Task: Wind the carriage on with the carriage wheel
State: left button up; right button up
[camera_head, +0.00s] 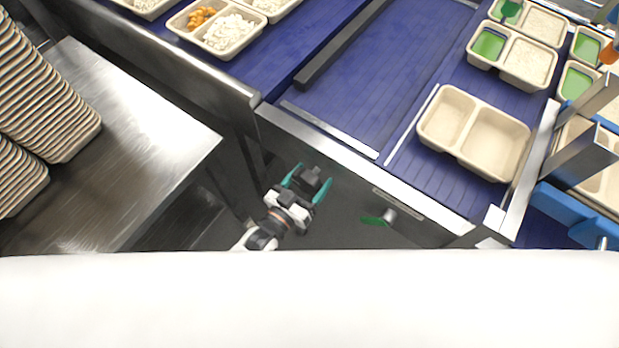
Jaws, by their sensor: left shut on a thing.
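My left gripper (307,184) reaches in from the lower left, in front of the conveyor's front edge. Its two teal fingers stand on either side of a dark, blocky piece (312,177), shut on it. This piece looks like the carriage wheel, but its shape is mostly hidden by the fingers. A green handle on a short metal stub (374,220) sits on the conveyor front to the right of the gripper, apart from it. I cannot tell for sure which part is the carriage. My right gripper is not in view.
An empty two-compartment tray (497,138) lies on the blue belt (375,85). Filled trays (222,36) stand at upper left, and more with green (523,62) at upper right. Metal and blue fixtures (565,212) border the right. A steel table (130,135) bears stacked trays (45,95) at left.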

pick_arm(q)
jog(key=shift+s+f, duration=0.1)
jog(key=o, duration=1)
jog(key=b+v, duration=0.1)
jog(key=v, duration=1.1)
